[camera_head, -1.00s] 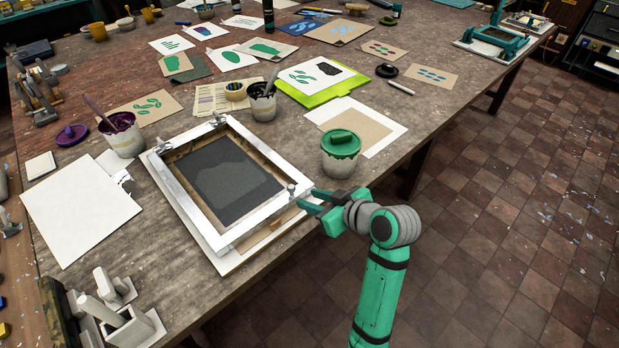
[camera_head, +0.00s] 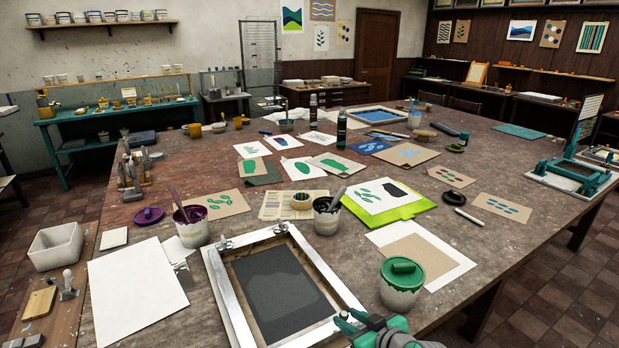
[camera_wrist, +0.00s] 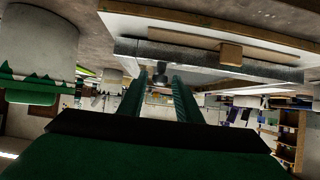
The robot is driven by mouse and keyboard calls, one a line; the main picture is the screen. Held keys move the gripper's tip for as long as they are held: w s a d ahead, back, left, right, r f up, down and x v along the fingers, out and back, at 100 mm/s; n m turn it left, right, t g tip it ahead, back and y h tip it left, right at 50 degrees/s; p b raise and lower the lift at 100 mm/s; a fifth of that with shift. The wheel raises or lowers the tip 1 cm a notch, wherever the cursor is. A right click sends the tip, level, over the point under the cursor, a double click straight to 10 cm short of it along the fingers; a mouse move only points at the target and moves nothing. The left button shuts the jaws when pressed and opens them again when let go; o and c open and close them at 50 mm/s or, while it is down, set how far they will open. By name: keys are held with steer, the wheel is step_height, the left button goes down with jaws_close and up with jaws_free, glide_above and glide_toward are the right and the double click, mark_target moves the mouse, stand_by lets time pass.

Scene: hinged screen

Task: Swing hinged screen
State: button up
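The hinged screen (camera_head: 222,284) has a pale silver frame around dark grey mesh and lies low over its base on the table's near edge. Two metal hinge clamps (camera_head: 225,243) sit at its far side. My gripper (camera_head: 350,322) is at the screen's near right corner, partly cut off by the bottom edge. In the wrist view my gripper (camera_wrist: 160,88) shows two green fingers apart, pointing toward the silver frame edge (camera_wrist: 215,58). Something small and dark shows between the fingers; I cannot tell whether they touch it.
A green-lidded tub (camera_head: 401,285) stands close right of the screen and my gripper. A black-ink pot (camera_head: 327,217) and a purple-ink pot (camera_head: 191,228) stand beyond it. White board (camera_head: 135,295) lies to the left. Prints cover the table's middle.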

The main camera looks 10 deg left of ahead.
steer(key=shift+w+a+f, duration=0.1)
steer(key=shift+w+f, duration=0.05)
steer(key=shift+w, duration=0.1)
steer(key=c, duration=0.6)
steer(key=shift+w+a+r, duration=0.1)
steer(key=shift+w+r, duration=0.15)
steer(key=shift+r, duration=0.7)
steer(key=shift+w+a+r, duration=0.1)
steer(key=shift+w+r, duration=0.15)
steer(key=shift+r, duration=0.7)
steer(key=shift+w+a+r, duration=0.1)
steer(key=shift+a+r, duration=0.15)
steer(key=shift+r, duration=0.4)
steer(key=shift+c, duration=0.9)
steer(key=shift+w+a+r, duration=0.1)
steer(key=shift+w+r, duration=0.05)
steer(key=shift+r, duration=0.45)
steer(key=shift+w+r, duration=0.1)
steer(key=shift+r, duration=0.45)
jaws_close()
steer(key=shift+r, duration=0.6)
steer(key=shift+w+a+r, duration=0.2)
steer(key=shift+r, duration=0.7)
steer(key=shift+w+a+r, duration=0.15)
steer(key=shift+r, duration=0.7)
steer(key=shift+w+a+r, duration=0.2)
steer(key=shift+r, duration=0.7)
